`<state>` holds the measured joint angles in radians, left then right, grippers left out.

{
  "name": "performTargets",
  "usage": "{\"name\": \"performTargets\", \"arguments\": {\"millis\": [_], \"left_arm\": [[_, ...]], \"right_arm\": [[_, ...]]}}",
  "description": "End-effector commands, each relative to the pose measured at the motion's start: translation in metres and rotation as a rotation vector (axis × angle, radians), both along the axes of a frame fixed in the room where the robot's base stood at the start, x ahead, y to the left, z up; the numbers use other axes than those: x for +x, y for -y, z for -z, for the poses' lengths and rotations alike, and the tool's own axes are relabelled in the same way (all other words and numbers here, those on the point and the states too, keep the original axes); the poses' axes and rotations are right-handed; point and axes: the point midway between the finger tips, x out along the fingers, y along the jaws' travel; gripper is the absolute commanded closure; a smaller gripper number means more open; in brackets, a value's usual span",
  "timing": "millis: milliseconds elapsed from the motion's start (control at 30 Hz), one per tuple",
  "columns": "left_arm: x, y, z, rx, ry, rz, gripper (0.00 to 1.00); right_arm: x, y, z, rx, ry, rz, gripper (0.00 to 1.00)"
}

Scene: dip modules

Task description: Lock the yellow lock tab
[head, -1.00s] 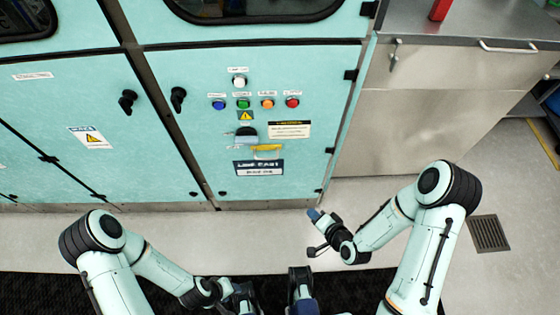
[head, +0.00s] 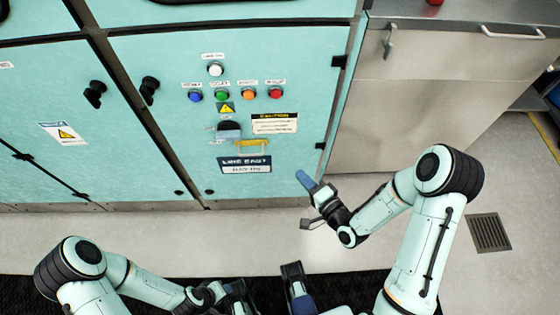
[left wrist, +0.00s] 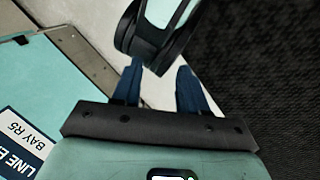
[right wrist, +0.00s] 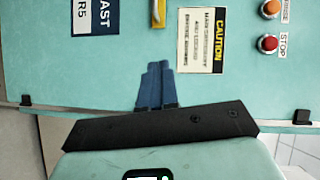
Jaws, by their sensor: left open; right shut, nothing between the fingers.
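The yellow lock tab (head: 252,144) is on the teal cabinet door, below the grey and black switch (head: 229,130) and above the LINE EAST label (head: 245,165). In the right wrist view the tab (right wrist: 155,12) is cut by the top edge. My right gripper (head: 303,177) is shut and empty, to the right of the tab and lower in the head view, apart from it. Its blue fingers (right wrist: 157,68) are together in the right wrist view, pointing toward the tab. My left gripper (left wrist: 156,85) is open and empty, low over the floor, away from the tab.
A caution label (head: 275,123) is right of the tab. A row of buttons, including the red one (head: 275,93), is above. A steel counter (head: 400,120) stands right of the cabinet. The floor (head: 130,232) before the cabinet is clear.

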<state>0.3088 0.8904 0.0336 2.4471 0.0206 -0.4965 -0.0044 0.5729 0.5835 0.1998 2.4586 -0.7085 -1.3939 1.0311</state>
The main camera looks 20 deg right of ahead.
Motion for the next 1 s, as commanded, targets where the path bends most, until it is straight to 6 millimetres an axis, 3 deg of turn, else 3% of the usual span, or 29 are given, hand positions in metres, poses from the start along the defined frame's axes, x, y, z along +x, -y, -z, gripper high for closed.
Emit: {"name": "performTargets", "arguments": {"millis": [167, 533, 700, 1000], "left_arm": [[0.003, -0.002, 0.004, 0.005, 0.009, -0.004, 0.57], [0.019, -0.009, 0.016, 0.025, 0.05, -0.021, 0.57], [0.025, -0.012, 0.02, 0.033, 0.066, -0.028, 0.57], [0.028, -0.014, 0.021, 0.036, 0.075, -0.031, 0.57]], "right_arm": [[0.021, -0.008, 0.003, 0.001, 0.003, -0.003, 1.0], [0.095, -0.03, 0.014, 0.001, 0.003, -0.002, 1.0], [0.105, -0.053, 0.019, 0.002, -0.002, -0.004, 1.0], [0.111, -0.063, 0.02, 0.001, -0.001, -0.001, 1.0]]}}
